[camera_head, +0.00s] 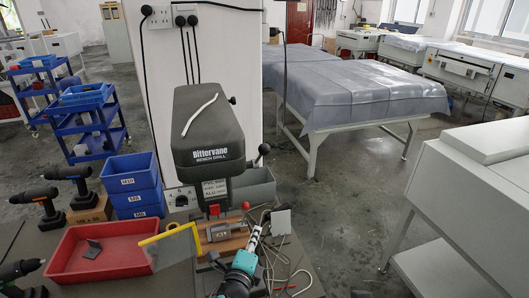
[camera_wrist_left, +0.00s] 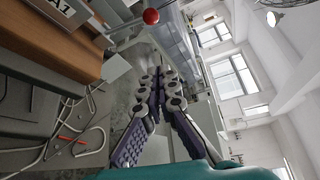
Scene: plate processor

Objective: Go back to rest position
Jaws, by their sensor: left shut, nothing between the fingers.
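My left gripper (camera_head: 254,234) shows at the bottom centre of the head view, its teal body low over the front edge of the workbench. In the left wrist view its two purple-padded fingers (camera_wrist_left: 164,78) come together at the tips, shut with nothing between them. The bench drill (camera_head: 208,130), with a dark grey head, stands just beyond it. A vise (camera_head: 222,231) on a wooden block sits beside the gripper under the drill. My right gripper is not in view.
A red tray (camera_head: 118,262) holds a small dark plate (camera_head: 93,249). Blue bins (camera_head: 133,182), cordless drills (camera_head: 72,180) and bent rods or hoses (camera_head: 290,270) crowd the bench. A grey machine (camera_head: 475,190) stands at right. Open floor (camera_head: 345,215) lies between.

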